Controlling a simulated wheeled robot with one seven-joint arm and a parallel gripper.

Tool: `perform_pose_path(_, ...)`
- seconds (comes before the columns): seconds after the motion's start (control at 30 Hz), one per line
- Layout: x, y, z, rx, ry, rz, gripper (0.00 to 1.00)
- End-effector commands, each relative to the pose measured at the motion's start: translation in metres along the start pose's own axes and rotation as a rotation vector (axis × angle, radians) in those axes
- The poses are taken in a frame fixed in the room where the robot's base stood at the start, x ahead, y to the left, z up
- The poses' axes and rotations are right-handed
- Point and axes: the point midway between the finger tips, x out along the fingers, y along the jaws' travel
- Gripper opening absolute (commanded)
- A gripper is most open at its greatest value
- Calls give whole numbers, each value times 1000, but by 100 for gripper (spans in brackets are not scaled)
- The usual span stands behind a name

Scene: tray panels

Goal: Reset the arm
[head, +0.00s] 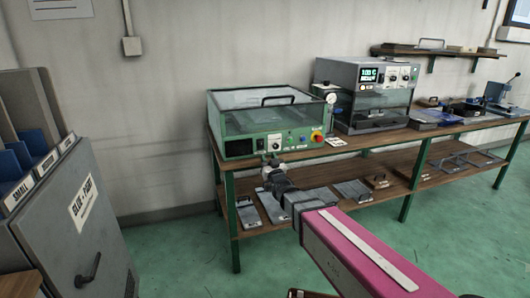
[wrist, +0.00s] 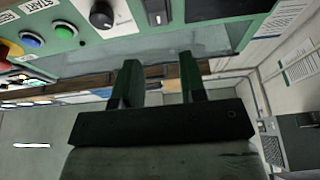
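My arm (head: 355,255), with a pink link and a dark wrist, reaches from the lower right in the head view toward the green-framed machine on the bench. My gripper (head: 270,168) is small there, in front of that machine's lower front. In the wrist view, the two dark fingers of my gripper (wrist: 160,65) stand apart with nothing between them. The machine's green control panel (wrist: 135,42) is beyond the fingertips; I cannot tell the exact gap.
The green machine (head: 235,148) with a clear lid stands on the wooden bench, beside a grey oven (head: 352,72) with a lit display. The lower shelf (head: 330,202) holds several flat panels. A grey cabinet (head: 75,235) stands at left. Green floor (head: 180,250) is open between cabinet and bench.

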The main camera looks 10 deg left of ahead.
Motion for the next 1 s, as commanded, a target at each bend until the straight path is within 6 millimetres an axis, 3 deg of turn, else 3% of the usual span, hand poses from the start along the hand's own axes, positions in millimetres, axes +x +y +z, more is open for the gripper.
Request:
perform_pose_path(0.03,-11,0,-1,0,-2,0,38)
perform_pose_path(0.17,-22,0,0,0,-1,0,38)
perform_pose_path(0.57,-24,4,3,-2,-15,6,38)
perform_pose_path(0.67,-28,18,11,-6,-72,28,38)
perform_pose_path(0.77,-39,44,27,-13,-184,69,38)
perform_pose_path(0.87,-57,78,49,-16,-337,125,38)
perform_pose_path(1.0,-96,127,79,-7,-578,210,38)
